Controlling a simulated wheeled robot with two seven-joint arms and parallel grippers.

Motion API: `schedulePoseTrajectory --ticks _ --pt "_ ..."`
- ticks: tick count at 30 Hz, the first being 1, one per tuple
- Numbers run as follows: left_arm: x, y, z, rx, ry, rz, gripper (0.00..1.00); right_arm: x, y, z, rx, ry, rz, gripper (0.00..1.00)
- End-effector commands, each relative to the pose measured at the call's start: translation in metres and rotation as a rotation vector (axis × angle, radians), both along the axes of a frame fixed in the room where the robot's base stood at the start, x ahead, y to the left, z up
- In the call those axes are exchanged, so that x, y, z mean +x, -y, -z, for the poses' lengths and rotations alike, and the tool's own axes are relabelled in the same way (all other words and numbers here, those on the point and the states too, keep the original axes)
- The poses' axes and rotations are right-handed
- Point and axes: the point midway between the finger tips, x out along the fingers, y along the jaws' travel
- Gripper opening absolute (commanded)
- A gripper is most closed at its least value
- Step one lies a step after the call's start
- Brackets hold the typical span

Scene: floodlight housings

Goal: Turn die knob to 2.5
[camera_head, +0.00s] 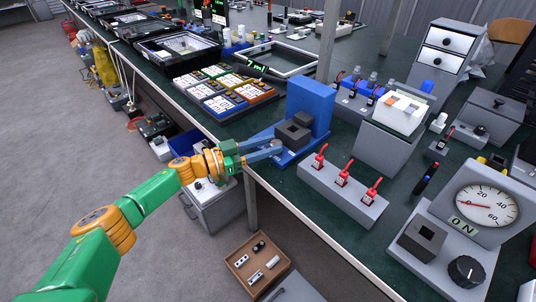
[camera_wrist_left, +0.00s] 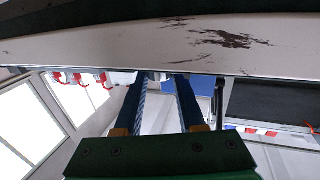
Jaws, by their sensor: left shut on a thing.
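A black knob (camera_head: 466,271) sits on a grey gauge unit at the lower right; I cannot read its setting. The round white dial (camera_head: 487,206) above it is marked 20, 40 and 60, and its red needle points left. My left gripper (camera_head: 279,148) is far from this knob, at the front of a blue stand (camera_head: 311,103) holding a dark square block (camera_head: 293,132). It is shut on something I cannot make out. My right gripper is not in view.
A grey box with several red switches (camera_head: 343,185) stands between the blue stand and the gauge unit. A dark square socket (camera_head: 421,240) stands beside the knob. The table's front edge (camera_wrist_left: 130,50) is close to my left wrist. Bright label boxes (camera_head: 222,103) stand behind.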

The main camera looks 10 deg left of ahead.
Motion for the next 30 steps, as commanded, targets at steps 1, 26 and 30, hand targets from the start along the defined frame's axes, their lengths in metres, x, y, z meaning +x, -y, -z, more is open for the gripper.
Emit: schedulePoseTrajectory --ticks 1,26,30 --pt "0.0006 -0.0002 0.0025 0.001 0.002 0.009 0.0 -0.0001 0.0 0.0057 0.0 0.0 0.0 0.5" --pt "0.0005 0.0002 -0.0005 0.001 0.001 0.034 0.69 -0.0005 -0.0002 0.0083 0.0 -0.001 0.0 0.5" --pt "-0.0008 -0.002 -0.0005 0.001 0.001 0.033 0.69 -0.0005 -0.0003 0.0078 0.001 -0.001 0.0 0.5"
